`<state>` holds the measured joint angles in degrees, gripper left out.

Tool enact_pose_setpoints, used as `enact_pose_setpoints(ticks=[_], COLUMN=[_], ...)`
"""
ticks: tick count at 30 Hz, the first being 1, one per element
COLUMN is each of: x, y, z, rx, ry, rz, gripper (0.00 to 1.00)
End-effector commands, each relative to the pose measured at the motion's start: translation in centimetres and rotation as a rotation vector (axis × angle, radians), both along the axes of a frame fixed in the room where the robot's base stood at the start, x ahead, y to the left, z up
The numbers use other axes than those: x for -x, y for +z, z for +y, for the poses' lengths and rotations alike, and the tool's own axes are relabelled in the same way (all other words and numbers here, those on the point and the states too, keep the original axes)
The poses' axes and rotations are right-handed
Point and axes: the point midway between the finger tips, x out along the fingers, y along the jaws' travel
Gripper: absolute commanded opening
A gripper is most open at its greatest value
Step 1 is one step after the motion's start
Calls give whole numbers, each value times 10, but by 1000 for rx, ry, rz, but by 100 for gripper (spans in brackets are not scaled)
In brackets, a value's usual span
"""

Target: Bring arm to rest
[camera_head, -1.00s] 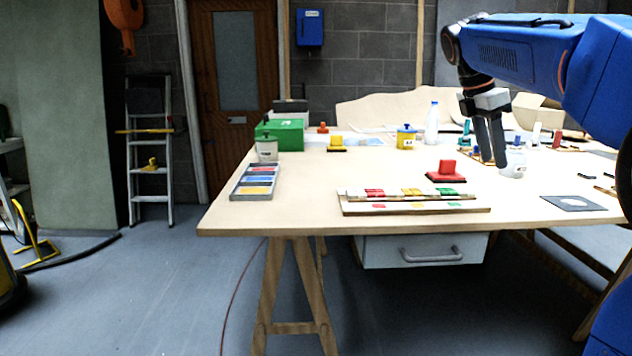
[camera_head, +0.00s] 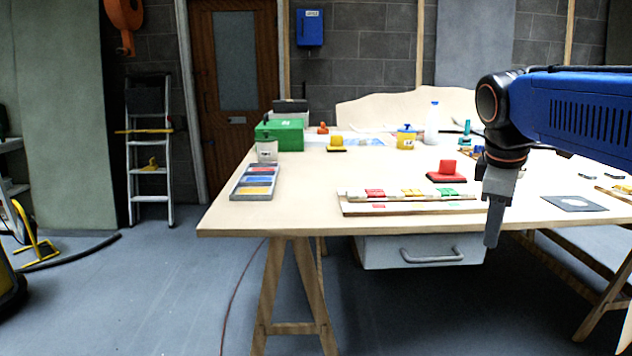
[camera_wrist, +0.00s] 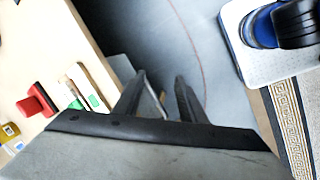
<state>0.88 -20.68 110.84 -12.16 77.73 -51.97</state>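My arm reaches in from the right in the head view, and my gripper (camera_head: 493,225) hangs pointing down at the table's front edge. In the wrist view my gripper (camera_wrist: 160,80) shows two dark fingers with a clear gap between them. Nothing is held between them. The floor and the table's edge show beyond the fingertips. In the head view the fingers overlap one another, so the gap is hidden there.
The wooden table (camera_head: 320,210) holds a panel board (camera_head: 400,207) with coloured tiles, a red-handled block (camera_head: 447,173), a grey tile tray (camera_head: 239,190) and a green box (camera_head: 280,135). A drawer (camera_head: 420,250) hangs underneath.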

Motion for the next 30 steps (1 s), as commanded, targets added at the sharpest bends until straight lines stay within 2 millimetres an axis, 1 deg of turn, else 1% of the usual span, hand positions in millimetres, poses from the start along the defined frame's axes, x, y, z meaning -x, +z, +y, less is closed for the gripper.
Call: enact_pose_setpoints(ticks=[1, 5, 9, 15, 18, 21, 24, 30], x=[15, 48, 83, 127, 143, 154, 159, 160], y=[-12, -46, -86, -144, -167, -183, -191, -193], z=[5, 17, 30, 46, 52, 56, 57, 58], rx=[-29, -112, -209, -351, -408, -448, -468, -473], ry=[-51, -205, -377, -618, -715, -783, -817, -824], rz=[-26, -96, -163, -237, -261, -274, -282, -284], gripper=[37, 37, 37, 37, 37, 37, 37, 37])
